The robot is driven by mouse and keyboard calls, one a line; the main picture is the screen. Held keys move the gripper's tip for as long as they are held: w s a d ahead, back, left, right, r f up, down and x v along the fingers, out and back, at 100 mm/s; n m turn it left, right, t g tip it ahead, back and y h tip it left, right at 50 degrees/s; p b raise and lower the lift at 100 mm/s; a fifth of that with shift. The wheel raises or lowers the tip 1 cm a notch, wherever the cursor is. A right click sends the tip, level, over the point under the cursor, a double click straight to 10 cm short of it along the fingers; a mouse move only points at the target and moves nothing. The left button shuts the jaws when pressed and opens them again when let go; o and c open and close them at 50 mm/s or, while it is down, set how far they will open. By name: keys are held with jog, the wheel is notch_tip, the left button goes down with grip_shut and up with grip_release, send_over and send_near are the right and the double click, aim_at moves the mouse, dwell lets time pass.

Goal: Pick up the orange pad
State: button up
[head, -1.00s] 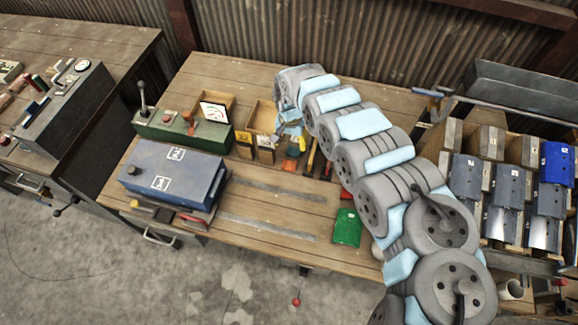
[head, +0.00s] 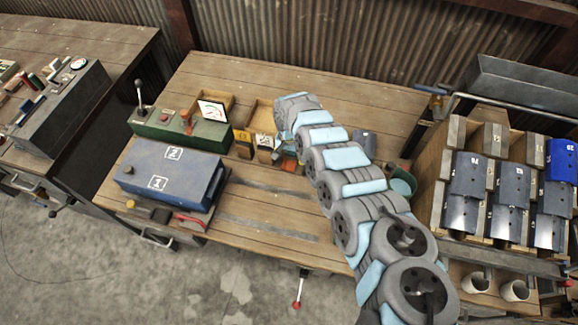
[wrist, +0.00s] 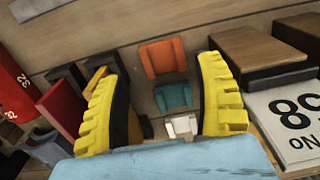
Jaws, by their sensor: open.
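The orange pad (wrist: 163,57) lies flat on the wooden bench in the wrist view, beyond a teal pad (wrist: 173,96) and a small white piece (wrist: 182,127). My gripper (wrist: 160,70) has yellow ribbed fingers spread wide, one on each side of this row. The orange pad shows between the fingertips, and no finger visibly touches it. The exact height of the fingers above the bench is unclear. In the head view my arm reaches down to the bench beside the small boxes, and its links largely hide the gripper and the orange pad.
Brown-topped blocks (wrist: 262,58) and a white numbered card (wrist: 290,120) stand close on the right. A blue box (head: 170,178) and green control box (head: 178,132) stand left on the bench. Bare wood lies in front.

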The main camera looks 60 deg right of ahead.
aim_at(289, 165)
jog(key=shift+w+d+f+b, duration=0.1)
jog(key=shift+w+f+b, duration=0.05)
jog(key=shift+f+b, duration=0.7)
jog(key=shift+w+d+f+b, duration=0.1)
jog(key=shift+f+b, duration=0.45)
jog(key=shift+f, duration=0.5)
jog(key=shift+f+b, duration=0.4)
jog(key=shift+f, duration=0.35)
jog(key=shift+c, duration=0.3)
jog(key=c, duration=0.7)
